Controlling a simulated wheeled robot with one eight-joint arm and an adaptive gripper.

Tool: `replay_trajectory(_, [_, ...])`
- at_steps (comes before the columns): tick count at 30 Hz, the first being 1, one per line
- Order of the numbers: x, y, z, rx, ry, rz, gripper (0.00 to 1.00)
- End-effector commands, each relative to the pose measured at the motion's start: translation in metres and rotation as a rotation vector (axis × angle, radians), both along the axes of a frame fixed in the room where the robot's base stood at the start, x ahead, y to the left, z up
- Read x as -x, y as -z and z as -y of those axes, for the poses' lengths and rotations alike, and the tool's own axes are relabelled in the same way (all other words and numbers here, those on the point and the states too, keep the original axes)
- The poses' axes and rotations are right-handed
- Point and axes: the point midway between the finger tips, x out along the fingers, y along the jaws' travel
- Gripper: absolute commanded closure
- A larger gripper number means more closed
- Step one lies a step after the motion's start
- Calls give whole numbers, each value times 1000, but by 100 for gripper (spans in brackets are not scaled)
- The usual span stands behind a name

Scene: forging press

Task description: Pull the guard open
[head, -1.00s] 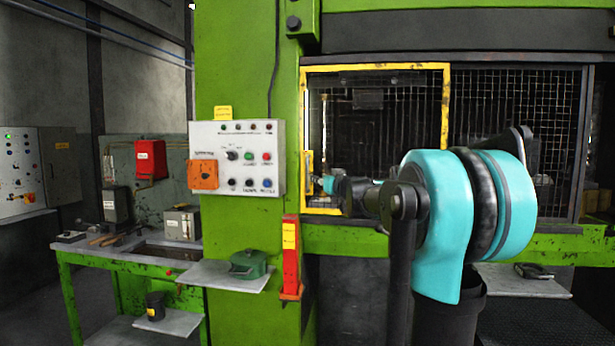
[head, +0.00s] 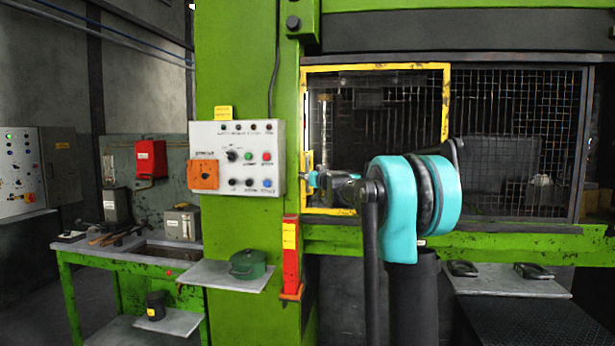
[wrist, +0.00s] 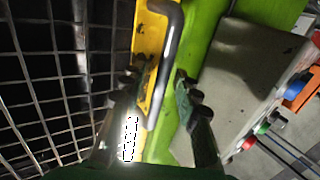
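The guard (head: 446,110) is a yellow-framed mesh panel in the press front, standing at the left of the opening. In the wrist view its yellow edge strip (wrist: 148,45) carries a grey metal bar handle (wrist: 170,50). My gripper (wrist: 160,86) is open, with one dark finger on each side of the handle's lower part. Gaps show between the fingers and the bar, and whether either touches it is unclear. In the head view my gripper (head: 313,180) is small at the guard's left edge, and my arm hides part of the lower frame.
A grey control box (head: 237,158) with coloured buttons and an orange switch stands just left of the guard. A red post (head: 291,255) and a shelf with a green pot (head: 248,264) lie below it. Dark fixed mesh (head: 520,130) fills the right side.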

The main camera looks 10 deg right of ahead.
Motion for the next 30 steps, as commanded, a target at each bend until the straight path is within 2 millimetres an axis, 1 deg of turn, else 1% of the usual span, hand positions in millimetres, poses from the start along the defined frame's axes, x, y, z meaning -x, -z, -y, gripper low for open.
replay_trajectory(2, [0, 0, 0, 0, 0, 0, 68])
replay_trajectory(3, [0, 0, 0, 0, 0, 0, 71])
replay_trajectory(10, [0, 0, 0, 0, 0, 0, 99])
replay_trajectory(24, [1, 0, 2, 0, 0, 0, 100])
replay_trajectory(26, [2, 0, 5, 0, 1, 0, 100])
replay_trajectory(30, [7, 0, 22, 0, 4, 0, 100])
